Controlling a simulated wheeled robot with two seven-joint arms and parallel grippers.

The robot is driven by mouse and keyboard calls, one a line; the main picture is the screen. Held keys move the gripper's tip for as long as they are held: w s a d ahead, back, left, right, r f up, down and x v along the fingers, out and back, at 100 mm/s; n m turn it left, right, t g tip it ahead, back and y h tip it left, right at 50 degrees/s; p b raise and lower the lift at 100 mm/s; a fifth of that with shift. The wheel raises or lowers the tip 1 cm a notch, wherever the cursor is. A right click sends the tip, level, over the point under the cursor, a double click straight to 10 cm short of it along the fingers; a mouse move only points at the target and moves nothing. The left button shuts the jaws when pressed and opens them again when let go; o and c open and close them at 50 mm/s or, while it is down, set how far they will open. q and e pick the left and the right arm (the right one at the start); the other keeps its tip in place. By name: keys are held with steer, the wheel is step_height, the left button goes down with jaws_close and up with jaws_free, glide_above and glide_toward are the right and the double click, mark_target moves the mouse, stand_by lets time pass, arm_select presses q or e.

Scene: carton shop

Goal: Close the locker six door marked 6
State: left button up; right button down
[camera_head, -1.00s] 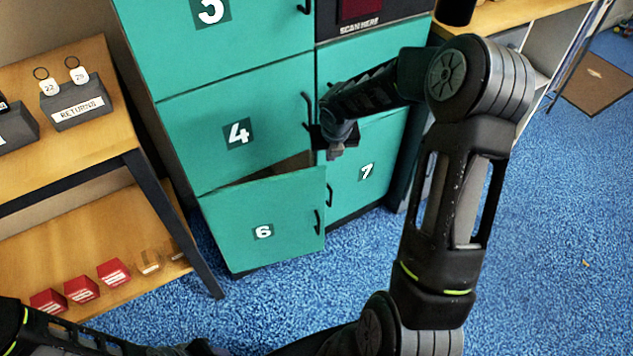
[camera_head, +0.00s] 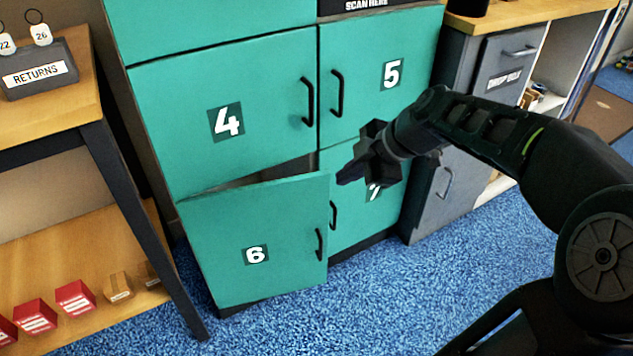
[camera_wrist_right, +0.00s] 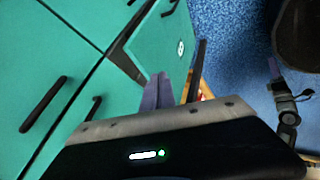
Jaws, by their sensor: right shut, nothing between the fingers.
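The locker six door (camera_head: 285,225), teal with a white 6 on a dark square and a black handle at its right side, stands partly open. A dark gap shows along its top edge. The door also shows in the right wrist view (camera_wrist_right: 160,40), with its 6 mark near its edge. My right gripper (camera_head: 345,178) is shut and empty, in front of door 7 and just right of the top right corner of door six. Its closed fingers show in the right wrist view (camera_wrist_right: 157,92). Whether they touch the door I cannot tell.
Door 4 (camera_head: 180,100), door 5 (camera_head: 360,50) and door 7 (camera_head: 350,225) look shut. A wooden shelf unit (camera_head: 90,225) with red boxes (camera_head: 75,298) stands left. A grey cabinet (camera_head: 455,190) stands right. Blue carpet in front is clear.

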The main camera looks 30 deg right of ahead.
mark_target(306, 187)
steer(key=shift+f, duration=0.1)
